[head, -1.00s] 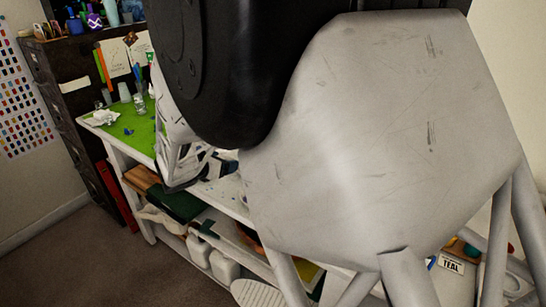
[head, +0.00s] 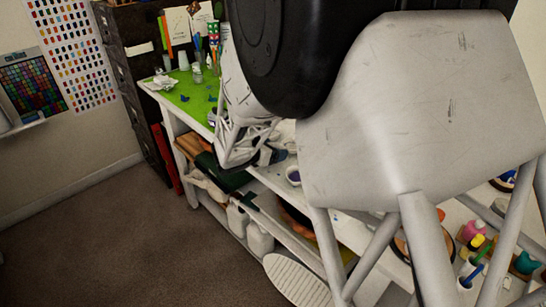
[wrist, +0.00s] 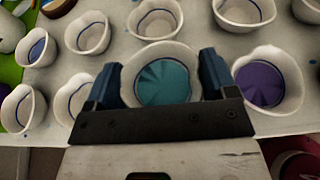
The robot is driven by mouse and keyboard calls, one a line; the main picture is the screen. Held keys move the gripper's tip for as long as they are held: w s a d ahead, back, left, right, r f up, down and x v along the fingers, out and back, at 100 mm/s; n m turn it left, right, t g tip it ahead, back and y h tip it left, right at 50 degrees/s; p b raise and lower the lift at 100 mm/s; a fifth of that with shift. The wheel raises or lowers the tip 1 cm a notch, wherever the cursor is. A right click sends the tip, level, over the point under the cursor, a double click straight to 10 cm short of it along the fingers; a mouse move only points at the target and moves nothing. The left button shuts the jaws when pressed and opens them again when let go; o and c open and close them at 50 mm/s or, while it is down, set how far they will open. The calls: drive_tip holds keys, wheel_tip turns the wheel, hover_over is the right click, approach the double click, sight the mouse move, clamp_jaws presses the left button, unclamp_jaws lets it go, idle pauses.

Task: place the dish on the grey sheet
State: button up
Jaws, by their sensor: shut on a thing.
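In the wrist view my gripper (wrist: 160,72) is shut on a white dish (wrist: 186,55) with teal filling, its blue fingers on either side of the rim. The dish looks upright; I cannot tell whether its base touches the surface below. A similar white dish (wrist: 292,72) with purple filling stands close to the right finger. In the head view my arm hides most of the work area, and the held dish cannot be made out.
Several white cups, one of them a cup (wrist: 87,33) at the left, crowd around and behind the held dish. The green mat (head: 195,97) lies on the bench's far end. Bottles (head: 473,230) and jars stand at the right.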

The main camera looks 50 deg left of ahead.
drive_tip(key=shift+f, duration=1.5)
drive_tip(key=shift+f, duration=0.15)
drive_tip(key=o, duration=0.9)
drive_tip(key=shift+v, duration=6.05)
drive_tip(key=shift+w+r, duration=0.15)
drive_tip(key=shift+r, duration=0.1)
